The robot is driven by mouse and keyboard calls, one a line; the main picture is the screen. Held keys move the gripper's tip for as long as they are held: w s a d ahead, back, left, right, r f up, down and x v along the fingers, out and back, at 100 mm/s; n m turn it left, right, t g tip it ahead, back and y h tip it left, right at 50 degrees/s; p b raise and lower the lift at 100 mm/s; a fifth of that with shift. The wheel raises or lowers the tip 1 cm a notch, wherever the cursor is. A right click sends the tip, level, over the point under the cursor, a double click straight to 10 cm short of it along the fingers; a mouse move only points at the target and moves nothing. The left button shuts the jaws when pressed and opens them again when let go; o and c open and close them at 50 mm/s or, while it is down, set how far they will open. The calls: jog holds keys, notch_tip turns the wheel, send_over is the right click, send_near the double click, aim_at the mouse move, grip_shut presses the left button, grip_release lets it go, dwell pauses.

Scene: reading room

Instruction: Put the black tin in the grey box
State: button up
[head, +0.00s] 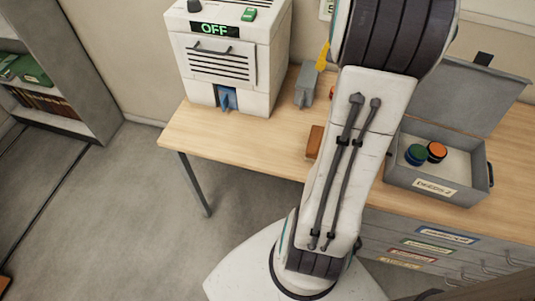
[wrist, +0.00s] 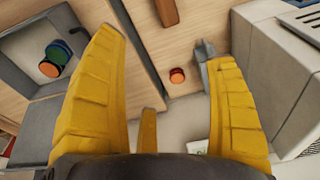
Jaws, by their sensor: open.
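The grey box (head: 428,188) stands open on the right of the desk, its lid tilted back; part of it shows at the left of the wrist view (wrist: 22,42). Inside are a blue and green round tin (head: 415,155) and an orange-topped round tin with dark sides (head: 437,152). I see no plainly all-black tin; my arm hides part of the desk. My gripper (wrist: 166,46) is open and empty, its yellow fingers wide apart over the desk. In the head view only a bit of yellow finger (head: 323,56) shows beside my arm.
A white machine reading OFF (head: 228,62) stands at the desk's left. A grey upright object (head: 305,86), a small red round thing (wrist: 177,76) and a brown block (head: 315,141) are on the desk (head: 215,132). Drawers are below the box. Bare desk lies front left.

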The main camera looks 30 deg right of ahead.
jog(key=a+r+n+t, duration=0.2)
jog(key=a+n, duration=0.3)
jog(key=a, duration=1.2)
jog(key=s+a+f+n+y, duration=0.1)
jog(key=s+a+f+n, duration=0.2)
jog(key=s+a+n, duration=0.3)
jog(key=s+a, duration=0.1)
jog(key=a, duration=0.4)
jog(key=shift+s+a+f+t, duration=0.2)
jog(key=shift+s+f+t, duration=0.2)
jog(key=shift+d, duration=0.15)
